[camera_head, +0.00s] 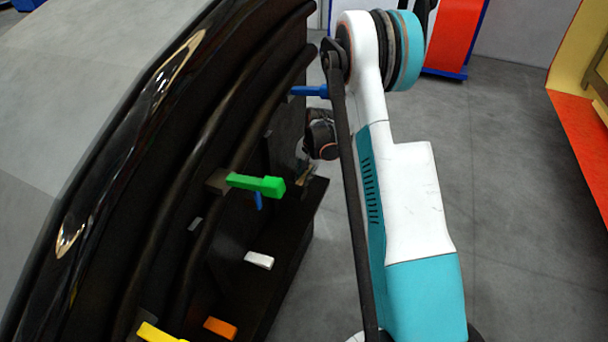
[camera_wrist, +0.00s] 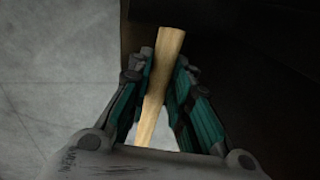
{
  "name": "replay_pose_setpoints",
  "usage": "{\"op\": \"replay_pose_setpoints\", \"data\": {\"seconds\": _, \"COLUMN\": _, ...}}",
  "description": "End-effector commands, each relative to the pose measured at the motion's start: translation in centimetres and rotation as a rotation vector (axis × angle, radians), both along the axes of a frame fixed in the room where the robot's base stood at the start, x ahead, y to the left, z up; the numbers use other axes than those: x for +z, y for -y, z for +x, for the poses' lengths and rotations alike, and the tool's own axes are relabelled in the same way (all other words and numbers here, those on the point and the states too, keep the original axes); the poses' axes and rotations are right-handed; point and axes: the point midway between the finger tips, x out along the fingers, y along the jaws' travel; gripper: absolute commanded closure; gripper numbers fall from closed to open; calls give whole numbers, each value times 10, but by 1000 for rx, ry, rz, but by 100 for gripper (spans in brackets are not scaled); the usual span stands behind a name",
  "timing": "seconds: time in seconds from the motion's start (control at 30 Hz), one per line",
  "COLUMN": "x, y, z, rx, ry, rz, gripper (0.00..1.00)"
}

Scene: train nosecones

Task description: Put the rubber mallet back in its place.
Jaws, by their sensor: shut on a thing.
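The rubber mallet shows as a pale wooden handle (camera_wrist: 165,50) between the fingers in the wrist view. Its rubber head cannot be made out. My gripper (camera_wrist: 160,75) is shut on the handle, with a teal-padded finger on each side. The handle runs lengthwise and leans slightly right toward its far end. In the head view my gripper (camera_head: 304,166) is small and partly hidden by my arm, close to the right side of the dark nosecone (camera_head: 165,215). The mallet's place cannot be identified.
On the nosecone are a green lever (camera_head: 257,185), a blue one (camera_head: 310,91), a white one (camera_head: 259,260), an orange one (camera_head: 220,328) and a yellow one (camera_head: 156,333). A dark ledge (camera_head: 290,255) lies below my gripper. Grey floor (camera_head: 515,200) is clear at right.

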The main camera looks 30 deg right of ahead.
Motion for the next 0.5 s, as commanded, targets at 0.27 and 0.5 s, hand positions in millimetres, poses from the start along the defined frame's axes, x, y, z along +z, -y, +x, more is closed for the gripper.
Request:
{"op": "replay_pose_setpoints", "data": {"seconds": 0.27, "x": -4, "y": 0, "z": 0, "rx": 0, "ry": 0, "rz": 1, "gripper": 100}}
{"op": "replay_pose_setpoints", "data": {"seconds": 0.5, "x": -17, "y": -1, "z": 0, "rx": 0, "ry": 0, "rz": 1, "gripper": 100}}
